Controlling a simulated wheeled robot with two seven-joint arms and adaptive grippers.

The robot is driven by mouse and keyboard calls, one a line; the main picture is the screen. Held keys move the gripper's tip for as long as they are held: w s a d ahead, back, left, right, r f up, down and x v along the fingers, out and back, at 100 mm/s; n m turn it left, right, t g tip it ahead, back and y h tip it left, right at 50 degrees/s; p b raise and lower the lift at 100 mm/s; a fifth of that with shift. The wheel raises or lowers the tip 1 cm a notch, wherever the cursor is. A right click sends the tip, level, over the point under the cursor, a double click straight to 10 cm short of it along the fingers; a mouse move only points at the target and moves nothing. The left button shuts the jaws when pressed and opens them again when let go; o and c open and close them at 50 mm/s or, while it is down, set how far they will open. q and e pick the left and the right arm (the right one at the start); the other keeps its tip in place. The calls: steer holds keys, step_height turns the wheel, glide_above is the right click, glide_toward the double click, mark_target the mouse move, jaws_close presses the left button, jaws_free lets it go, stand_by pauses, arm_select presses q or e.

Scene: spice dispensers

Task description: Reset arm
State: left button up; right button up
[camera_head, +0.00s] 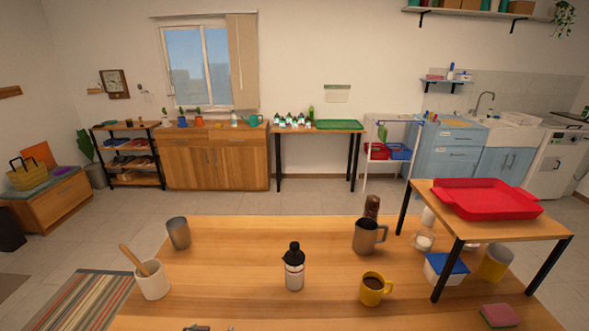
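No gripper shows clearly in the head view, and neither arm can be made out. A small grey piece (208,328) is cut off by the bottom edge, left of centre. I cannot tell what it is. The wooden table (230,265) in front of me holds a dark-capped bottle (294,270), upright near the middle. A yellow mug (373,288) with dark contents stands to its right. A grey-brown jug (367,237) stands behind the mug, with a dark brown shaker (372,207) behind it.
At left are a metal cup (178,233) and a white crock (152,281) with a wooden utensil. At right, a raised stand (440,207) bears a red tray (487,197). A blue-lidded container (446,267) and yellow canister (495,263) stand near its legs. The table's left-middle is clear.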

arm_select(q)
steer(key=shift+s+m+g+h, duration=0.75)
steer(key=shift+s+g, duration=1.65)
steer(key=shift+s, duration=3.3)
step_height(320, 180, down, 34)
steer(key=s+a+g, duration=0.1)
steer(key=s, duration=0.2)
steer(key=s+a+f, duration=0.3)
steer(key=s+f, duration=0.6)
steer(key=s, duration=0.1)
steer(key=s+a+f+g, duration=0.1)
steer(key=s+a+f, duration=0.2)
steer(key=s+f, duration=0.7)
steer(key=shift+s+a+m+y, duration=0.15)
steer(key=shift+s+m+y, duration=0.15)
steer(key=shift+m+y, duration=0.15)
arm_select(e)
steer(key=shift+w, duration=0.65)
